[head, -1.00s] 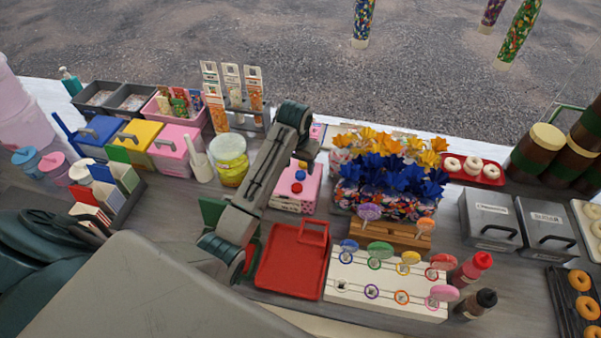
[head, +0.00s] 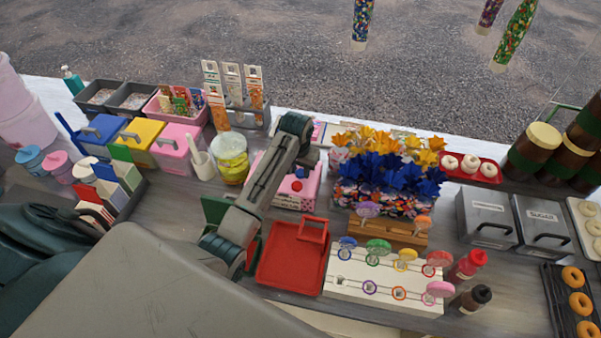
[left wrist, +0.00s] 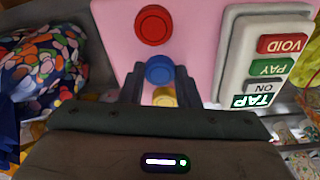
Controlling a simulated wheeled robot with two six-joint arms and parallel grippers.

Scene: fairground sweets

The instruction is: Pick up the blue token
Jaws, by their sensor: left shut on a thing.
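The blue token (left wrist: 160,70) is between the fingertips of my left gripper (left wrist: 158,82) in the left wrist view, and the gripper is shut on it. A red token (left wrist: 153,25) lies just beyond it on a pink box top (left wrist: 112,30), and a yellow token (left wrist: 164,97) shows nearer, partly hidden by the gripper. In the head view the pink box (head: 308,190) stands behind the red tray, with the red token (head: 297,185) on top. My left arm covers part of the box there. My right gripper is not in view.
A card reader (left wrist: 240,50) stands right of the box top in the wrist view. Blue and orange flowers (head: 385,170) stand close right of the box. A red tray (head: 290,262) and a white board with coloured rings (head: 385,285) lie in front.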

